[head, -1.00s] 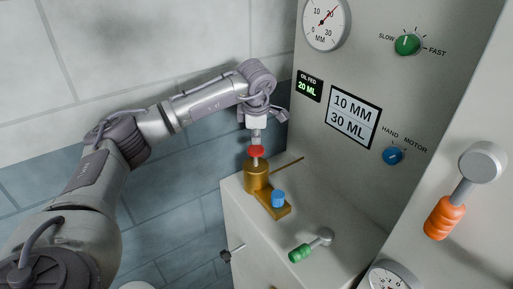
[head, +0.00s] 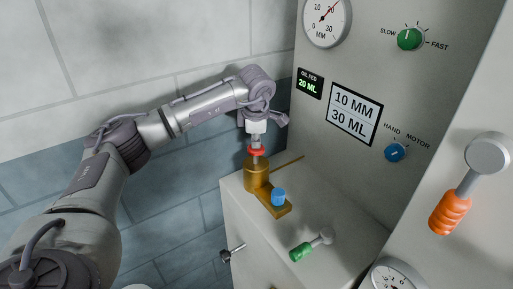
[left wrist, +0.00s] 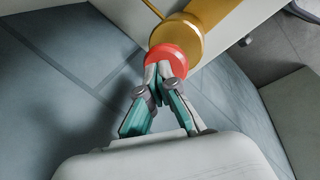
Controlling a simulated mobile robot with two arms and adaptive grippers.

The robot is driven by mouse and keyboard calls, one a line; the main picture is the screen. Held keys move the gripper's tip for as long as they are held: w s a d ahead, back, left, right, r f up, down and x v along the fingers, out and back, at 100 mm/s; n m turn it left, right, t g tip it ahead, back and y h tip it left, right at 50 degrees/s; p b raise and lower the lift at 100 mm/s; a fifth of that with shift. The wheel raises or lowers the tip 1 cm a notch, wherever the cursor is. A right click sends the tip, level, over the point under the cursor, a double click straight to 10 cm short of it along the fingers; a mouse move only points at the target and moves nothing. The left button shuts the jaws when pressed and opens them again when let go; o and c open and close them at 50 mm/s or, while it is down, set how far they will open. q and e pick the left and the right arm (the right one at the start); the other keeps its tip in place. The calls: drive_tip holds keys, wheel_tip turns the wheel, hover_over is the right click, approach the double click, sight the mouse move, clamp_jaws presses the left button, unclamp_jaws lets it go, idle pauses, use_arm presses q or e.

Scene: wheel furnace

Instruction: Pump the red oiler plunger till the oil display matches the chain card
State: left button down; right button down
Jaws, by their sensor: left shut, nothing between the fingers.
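The red plunger knob (head: 257,152) sits on a short rod above the brass oiler body (head: 257,175) on the machine's ledge. My left gripper (head: 256,146) is shut, pointing down onto the top of the knob. In the left wrist view its closed fingertips (left wrist: 165,70) lie against or just over the red knob (left wrist: 172,57); exact contact is hard to tell. The oil display (head: 309,84) reads 20 ML. The chain card (head: 354,113) reads 10 MM, 30 ML. My right gripper is not in view.
A blue cap (head: 278,197) stands on the brass base beside the oiler. A green-handled lever (head: 312,246) is on the ledge. A blue HAND/MOTOR knob (head: 395,153), a green speed knob (head: 410,39) and an orange-handled lever (head: 450,212) are at the right.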

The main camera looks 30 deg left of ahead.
use_arm(q)
drive_tip(key=shift+f+b, duration=0.75)
drive_tip(key=shift+f, duration=0.6)
drive_tip(key=shift+r, duration=0.1)
drive_tip(key=shift+r+p, duration=1.7)
drive_tip(key=shift+r, duration=0.75)
drive_tip(key=shift+r, duration=0.1)
drive_tip(key=s+d+r+p, duration=0.2)
drive_tip(key=s+r, duration=0.2)
drive_tip(key=shift+d+r+p, duration=0.35)
drive_tip(key=shift+d+r, duration=0.05)
